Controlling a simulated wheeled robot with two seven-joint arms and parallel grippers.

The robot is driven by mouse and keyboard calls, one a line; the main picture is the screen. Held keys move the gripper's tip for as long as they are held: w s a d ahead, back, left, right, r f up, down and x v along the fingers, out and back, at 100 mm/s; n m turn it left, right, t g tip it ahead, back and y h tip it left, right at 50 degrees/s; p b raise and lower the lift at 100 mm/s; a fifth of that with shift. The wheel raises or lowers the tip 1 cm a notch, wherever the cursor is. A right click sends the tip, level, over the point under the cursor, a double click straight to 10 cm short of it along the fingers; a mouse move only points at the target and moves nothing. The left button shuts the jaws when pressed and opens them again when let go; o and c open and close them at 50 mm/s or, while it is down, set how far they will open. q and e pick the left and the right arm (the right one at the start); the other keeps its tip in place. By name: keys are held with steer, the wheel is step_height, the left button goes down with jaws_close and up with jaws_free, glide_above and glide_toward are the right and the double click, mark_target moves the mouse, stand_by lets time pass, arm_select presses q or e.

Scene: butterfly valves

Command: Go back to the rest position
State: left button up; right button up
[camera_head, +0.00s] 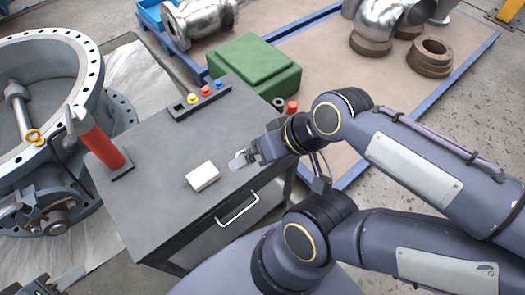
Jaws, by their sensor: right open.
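My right gripper (240,159) is over the dark grey top of the cabinet (150,135), up and to the right of a small white block (202,176). Its jaws are open, with nothing seen between them. The block appears apart from the gripper. My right arm comes in from the right edge and covers the cabinet's right side. My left gripper (55,284) shows only in part at the bottom left corner, low beside the cabinet. Most of it is cut off, and its jaw opening cannot be told.
A large grey butterfly valve (85,50) stands at the left. A red cylinder (95,140) stands on the cabinet's left side, and a control strip with coloured buttons (205,92) lies at its back. A green case (253,70) is behind. The cabinet's middle is mostly clear.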

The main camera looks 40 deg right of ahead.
step_height(320, 180, up, 8)
steer(key=p, duration=0.8)
steer(key=shift+r, duration=0.1)
